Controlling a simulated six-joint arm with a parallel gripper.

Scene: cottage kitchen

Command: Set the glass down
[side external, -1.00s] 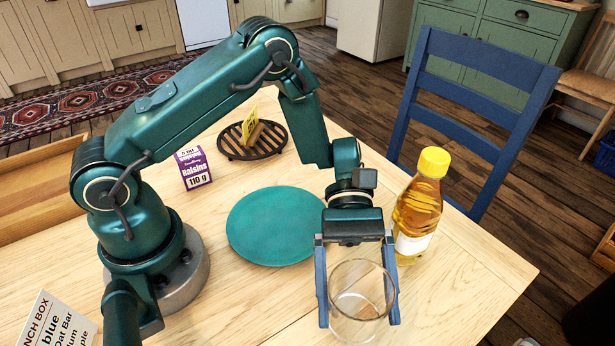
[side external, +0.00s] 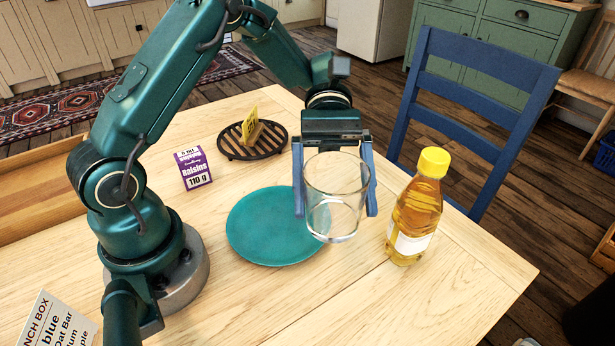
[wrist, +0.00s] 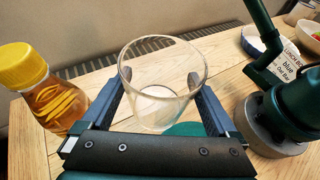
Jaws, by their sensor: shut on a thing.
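A clear, empty glass (side external: 336,192) is held upright between the blue fingers of my gripper (side external: 335,180). In the side view it appears raised, overlapping the right edge of the teal plate (side external: 262,232); its exact height above the table is hard to tell. In the wrist view the glass (wrist: 160,85) sits between both fingers of my gripper (wrist: 163,105), its open rim up. A piece of the teal plate (wrist: 186,129) shows below the glass there.
A yellow-capped bottle (side external: 415,212) stands just right of the glass. A raisins box (side external: 193,168) and a round dark trivet (side external: 240,146) with a yellow item (side external: 250,126) are at the back. A blue chair (side external: 480,90) stands behind. The table's front right is bare.

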